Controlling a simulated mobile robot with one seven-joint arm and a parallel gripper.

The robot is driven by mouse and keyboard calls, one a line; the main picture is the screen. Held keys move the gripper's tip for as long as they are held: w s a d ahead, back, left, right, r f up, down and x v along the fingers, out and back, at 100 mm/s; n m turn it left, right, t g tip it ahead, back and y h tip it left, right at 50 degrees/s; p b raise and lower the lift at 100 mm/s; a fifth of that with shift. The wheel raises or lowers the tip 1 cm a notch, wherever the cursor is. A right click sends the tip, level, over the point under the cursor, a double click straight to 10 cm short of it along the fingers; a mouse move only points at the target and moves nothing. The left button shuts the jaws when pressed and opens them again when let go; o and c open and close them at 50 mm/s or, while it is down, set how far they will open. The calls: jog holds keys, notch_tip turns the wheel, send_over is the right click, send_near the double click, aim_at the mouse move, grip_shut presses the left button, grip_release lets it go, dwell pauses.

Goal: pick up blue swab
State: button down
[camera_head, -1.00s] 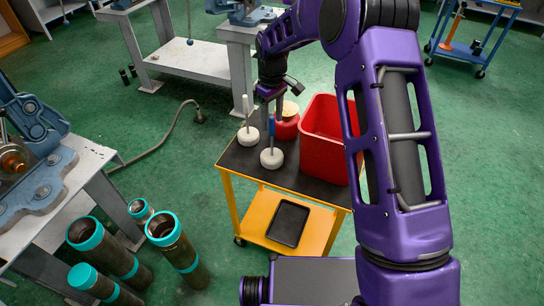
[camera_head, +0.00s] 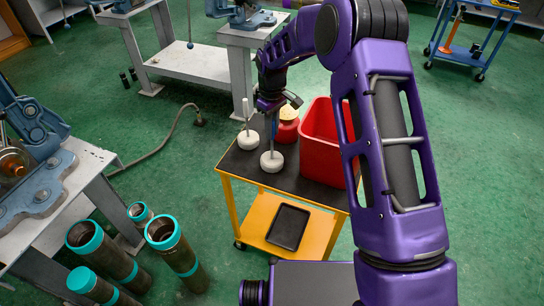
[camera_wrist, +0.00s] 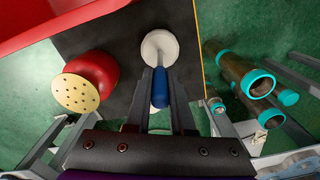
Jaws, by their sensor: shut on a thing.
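The blue swab (camera_head: 271,161) has a round white base, a thin shaft and a blue handle. It stands upright on the black top of the yellow cart (camera_head: 228,192), close to its front edge. In the wrist view the blue handle (camera_wrist: 161,88) lies between the fingers of my gripper (camera_wrist: 160,105). My gripper, also seen in the head view (camera_head: 271,107), is shut on the upper handle from above. I cannot tell whether the base still touches the cart top.
A second swab with a white handle (camera_head: 248,138) stands just behind to the left. A red container with a perforated tan top (camera_head: 287,127) and a red bin (camera_head: 322,150) stand to the right. Teal-ended pipes (camera_head: 175,250) stand on the floor at left.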

notch_tip(320, 180, up, 10)
dwell(0.6)
jog(key=shift+p, duration=0.3)
dwell(0.4)
